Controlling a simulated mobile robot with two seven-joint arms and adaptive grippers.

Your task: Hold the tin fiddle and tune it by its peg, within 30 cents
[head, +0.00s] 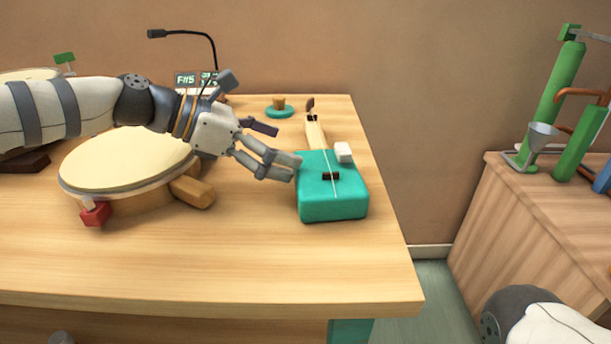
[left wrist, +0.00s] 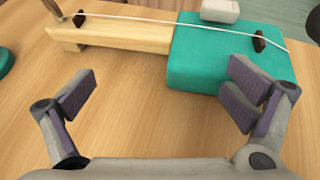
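The tin fiddle has a teal tin body (head: 332,203), a pale wooden neck (head: 315,133), one string and a dark bridge. It lies on the table near its right edge, neck pointing away. Its brown peg (head: 310,103) is at the far end of the neck. The left wrist view shows the body (left wrist: 215,65), neck (left wrist: 130,35) and part of the peg (left wrist: 52,8) at the top edge. My left gripper (head: 279,147) is open and empty, left of the fiddle; its fingers (left wrist: 160,98) are spread, with bare table between them. My right gripper is out of view.
A large drum (head: 120,160) with a wooden block stands left, under my left arm. A tuner display (head: 185,79), partly hidden, and a gooseneck microphone (head: 185,34) stand behind. A teal disc (head: 279,113) bears a cork-like piece. A white block (head: 343,152) touches or adjoins the fiddle. The table front is clear.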

